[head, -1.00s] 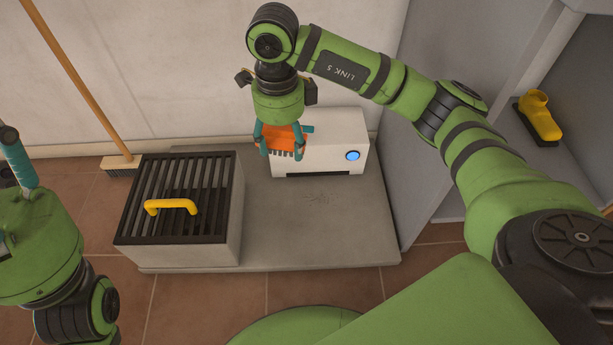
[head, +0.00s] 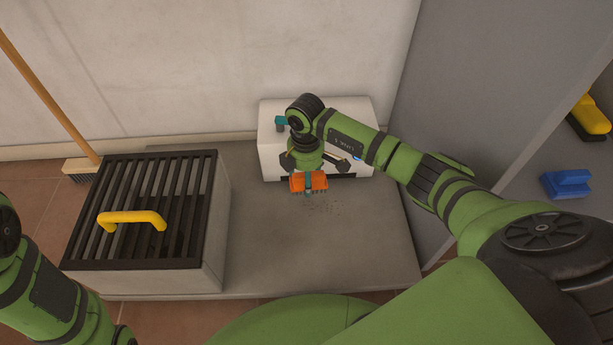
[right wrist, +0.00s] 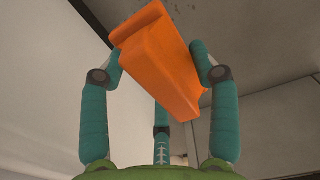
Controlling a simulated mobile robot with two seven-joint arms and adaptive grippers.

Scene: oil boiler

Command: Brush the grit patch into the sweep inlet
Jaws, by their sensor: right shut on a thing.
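My right gripper (head: 308,182) is shut on an orange brush (head: 297,184), which is low over the grey slab, just in front of the white box. The brush also fills the middle of the right wrist view (right wrist: 160,60), between the teal fingers. I cannot tell whether its bristles touch the slab. The dark grit patch (head: 325,206) lies on the slab just in front of the brush. The white sweep inlet box (head: 271,151) stands against the wall; its low dark slot is partly hidden by my gripper and arm. My left gripper is out of view.
A box with a black grate (head: 180,200) and a yellow handle (head: 132,219) stands on the slab's left. A broom (head: 80,167) leans on the wall. Blue (head: 568,184) and yellow (head: 590,113) brushes sit on the right shelf. The slab's front right (head: 350,255) is clear.

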